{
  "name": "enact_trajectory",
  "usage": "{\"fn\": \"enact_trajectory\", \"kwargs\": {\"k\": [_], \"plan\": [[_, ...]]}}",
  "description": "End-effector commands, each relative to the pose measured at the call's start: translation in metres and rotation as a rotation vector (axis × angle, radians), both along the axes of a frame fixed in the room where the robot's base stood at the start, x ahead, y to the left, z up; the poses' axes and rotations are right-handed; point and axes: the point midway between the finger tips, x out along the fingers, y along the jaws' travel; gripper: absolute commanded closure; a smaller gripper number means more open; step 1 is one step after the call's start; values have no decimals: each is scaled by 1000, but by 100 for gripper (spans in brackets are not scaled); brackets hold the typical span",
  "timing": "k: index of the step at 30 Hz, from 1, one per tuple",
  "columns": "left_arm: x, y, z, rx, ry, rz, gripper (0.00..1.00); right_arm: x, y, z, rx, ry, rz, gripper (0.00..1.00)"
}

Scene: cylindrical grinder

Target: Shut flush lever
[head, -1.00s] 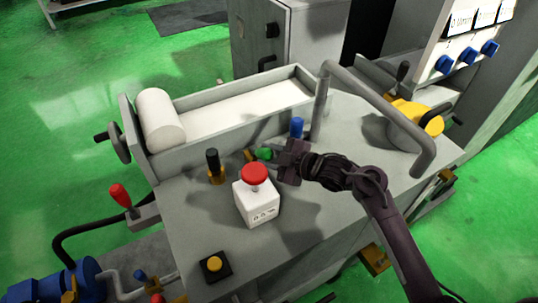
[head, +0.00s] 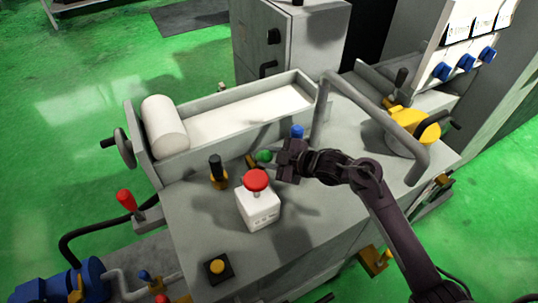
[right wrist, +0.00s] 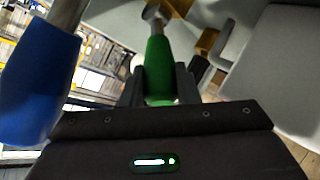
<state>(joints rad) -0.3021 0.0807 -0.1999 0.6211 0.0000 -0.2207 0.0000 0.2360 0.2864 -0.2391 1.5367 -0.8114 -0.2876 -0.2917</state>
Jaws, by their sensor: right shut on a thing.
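A lever with a green handle (head: 264,156) stands on the grey machine top, just behind the red-buttoned box. I take it for the flush lever, as no label on it is readable. A brass-coloured part (head: 251,161) sits beside its handle. My right gripper (head: 279,158) reaches it from the right. In the right wrist view the green handle (right wrist: 159,65) lies between the two fingers of my right gripper (right wrist: 159,88), which are shut on it. The gripper hides part of the lever in the head view. My left gripper is not in view.
A white box with a red button (head: 257,183) stands close in front. A black-handled lever (head: 216,168) is to the left, and a blue-handled one (head: 297,131) is just behind my gripper. A bent grey pipe (head: 375,100) arches behind and right of my arm.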

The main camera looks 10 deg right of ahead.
Motion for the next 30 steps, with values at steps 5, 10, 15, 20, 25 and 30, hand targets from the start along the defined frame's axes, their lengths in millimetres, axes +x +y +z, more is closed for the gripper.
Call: {"fn": "enact_trajectory", "kwargs": {"k": [5, 10, 15, 20, 25, 30], "plan": [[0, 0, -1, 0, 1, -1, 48, 0, 0, -1, 0, 1, 1, 62], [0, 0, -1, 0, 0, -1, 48, 0, 0, -1, 0, 0, 0, 62], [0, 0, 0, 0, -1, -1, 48, 0, 0, 4, 0, -2, 0, 62], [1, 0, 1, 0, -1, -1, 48, 1, 0, 29, -1, -8, 0, 62], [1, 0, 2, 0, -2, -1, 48, 2, -1, 72, -1, -11, -1, 62], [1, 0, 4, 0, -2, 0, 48, 1, -1, 114, -1, -10, 0, 62]]}}
